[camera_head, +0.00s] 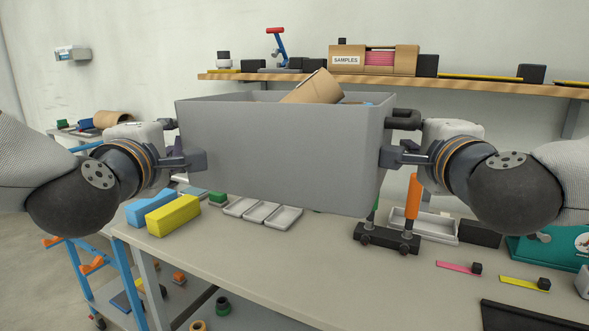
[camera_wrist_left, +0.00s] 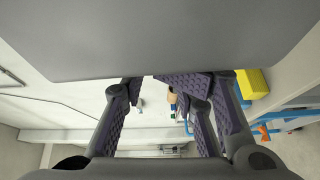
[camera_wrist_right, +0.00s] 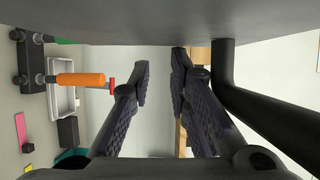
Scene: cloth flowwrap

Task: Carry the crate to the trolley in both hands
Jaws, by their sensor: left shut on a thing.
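The grey crate (camera_head: 280,150) is up above the workbench between my two grippers, slightly tilted, with a brown cardboard piece (camera_head: 313,88) sticking out. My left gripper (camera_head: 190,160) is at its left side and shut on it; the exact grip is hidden. The crate's wall (camera_wrist_left: 170,35) fills the top of the left wrist view. My right gripper (camera_head: 398,157) is at the right side, below the black handle (camera_head: 404,120). In the right wrist view its fingers (camera_wrist_right: 160,65) stand apart with a gap, and the handle (camera_wrist_right: 235,90) passes outside them. The blue trolley (camera_head: 70,262) stands at lower left.
The workbench (camera_head: 300,265) below holds blue (camera_head: 150,207) and yellow (camera_head: 173,215) blocks, small trays (camera_head: 262,211) and a black stand with an orange handle (camera_head: 412,197). A loaded wooden shelf (camera_head: 480,84) runs along the wall behind. Floor shows at far left.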

